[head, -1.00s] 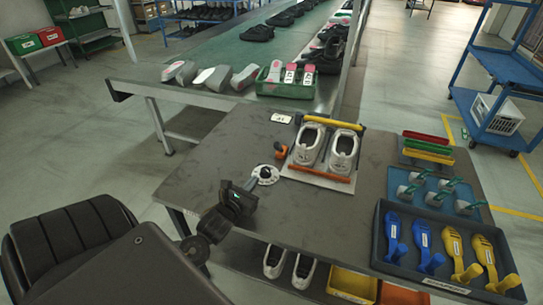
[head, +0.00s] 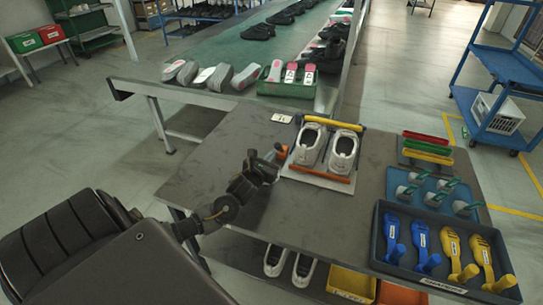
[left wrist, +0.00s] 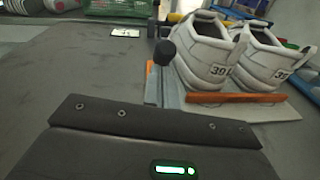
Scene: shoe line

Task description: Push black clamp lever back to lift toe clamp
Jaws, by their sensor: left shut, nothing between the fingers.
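Two white shoes (head: 309,146) (head: 343,151) sit side by side in a fixture on the table, heels toward me. A yellow bar (head: 335,123) crosses their far, toe end. An orange bar (head: 318,174) lies along the heel side. The clamp lever's black knob (left wrist: 165,52) stands left of the shoes in the left wrist view. My left gripper (head: 275,156) is shut and empty, just left of the fixture by an orange part (head: 283,150). The gripper hides the lever in the head view; I cannot tell whether they touch. My right gripper is out of view.
A blue tray (head: 440,187) and a dark tray (head: 375,243) with blue and yellow shoe forms stand to the right. A label card (head: 282,118) lies behind. The conveyor (head: 240,101) runs beyond the table. The table's left part is clear.

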